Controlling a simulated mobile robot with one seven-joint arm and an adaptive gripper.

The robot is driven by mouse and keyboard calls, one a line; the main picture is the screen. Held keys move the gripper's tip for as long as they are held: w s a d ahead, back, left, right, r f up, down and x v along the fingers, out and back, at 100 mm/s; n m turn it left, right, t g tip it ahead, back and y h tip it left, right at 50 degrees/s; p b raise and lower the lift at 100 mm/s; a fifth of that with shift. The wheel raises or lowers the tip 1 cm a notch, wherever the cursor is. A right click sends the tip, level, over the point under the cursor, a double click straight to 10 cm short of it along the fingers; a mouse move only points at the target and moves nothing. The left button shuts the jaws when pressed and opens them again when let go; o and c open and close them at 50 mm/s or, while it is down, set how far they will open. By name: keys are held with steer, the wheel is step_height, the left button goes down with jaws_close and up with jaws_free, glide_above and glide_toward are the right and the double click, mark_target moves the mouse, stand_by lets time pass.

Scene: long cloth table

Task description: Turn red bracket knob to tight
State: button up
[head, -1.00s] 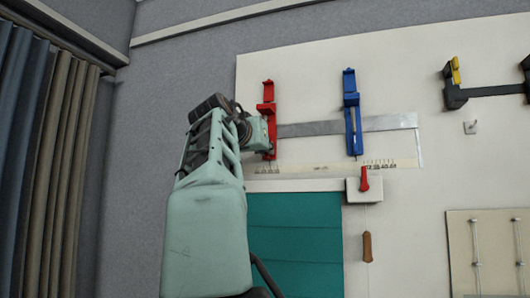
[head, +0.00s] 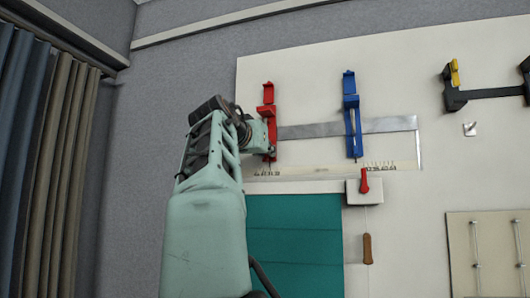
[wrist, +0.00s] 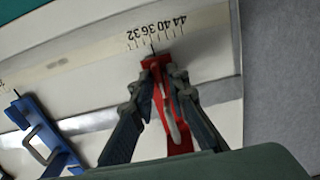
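The red bracket (head: 268,97) is mounted upright near the left end of a metal bar on the wall board. My gripper (wrist: 162,80) is at its lower part, with one finger on each side of the red bracket in the wrist view (wrist: 180,140). The fingertips lie close to both sides of its narrow end. Whether they press on it cannot be made out. A pale curved handle shows on the bracket between the fingers. In the head view my arm covers part of the bracket's lower end, and the knob is not clearly seen.
A blue bracket (head: 351,110) stands to the right on the same metal bar (head: 390,124). A printed scale strip (head: 310,170) runs below. A white box with a red lever (head: 364,182) and a teal panel (head: 295,240) are lower. A curtain hangs at the far left.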

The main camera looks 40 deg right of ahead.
steer(key=v, duration=0.7)
steer(key=shift+s+a, duration=0.15)
steer(key=shift+a, duration=0.05)
stand_by(0.3)
stand_by(0.4)
